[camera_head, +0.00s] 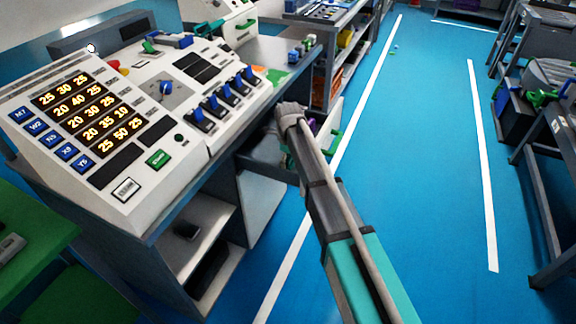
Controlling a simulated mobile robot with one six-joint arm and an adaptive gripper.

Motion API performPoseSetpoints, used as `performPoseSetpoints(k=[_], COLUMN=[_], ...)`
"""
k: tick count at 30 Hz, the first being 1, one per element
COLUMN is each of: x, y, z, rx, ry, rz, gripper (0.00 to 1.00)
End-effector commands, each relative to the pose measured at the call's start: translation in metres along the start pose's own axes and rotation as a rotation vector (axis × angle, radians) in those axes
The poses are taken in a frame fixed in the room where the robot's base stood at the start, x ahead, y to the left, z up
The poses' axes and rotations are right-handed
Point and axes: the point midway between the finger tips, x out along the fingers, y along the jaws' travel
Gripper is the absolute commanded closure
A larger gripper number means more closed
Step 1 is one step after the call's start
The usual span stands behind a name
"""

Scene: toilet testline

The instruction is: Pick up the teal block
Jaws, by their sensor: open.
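I cannot make out a teal block for certain. A row of small blue, green and pale pieces (302,48) stands on the worktop right of the console, too small to tell apart well. My arm reaches up from the bottom right, and my gripper (290,113) is at its far end, above an open drawer beside the console. The gripper is open; its fingertips are hard to make out, and I see nothing held in it. A purple thing (313,126) shows partly behind my arm at the drawer, mostly hidden.
The sloped console (150,130) with lit numbers, blue switches and a green button fills the left. A green handle (335,140) is on the drawer front. Shelving stands behind and grey benches (545,150) at right. The blue floor between is mostly clear, with tiny specks farther back.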

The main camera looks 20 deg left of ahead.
Motion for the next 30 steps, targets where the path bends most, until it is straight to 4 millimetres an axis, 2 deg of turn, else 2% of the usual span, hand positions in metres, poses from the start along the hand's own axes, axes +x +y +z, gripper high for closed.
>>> performPoseSetpoints(k=[21, 30], x=[0.004, 0.004], y=[-0.0002, -0.0003], z=[-0.0003, -0.0004], rx=[0.001, 0.001], ry=[0.0, 0.0], rz=[0.0, 0.0], gripper=[0.0, 0.56])
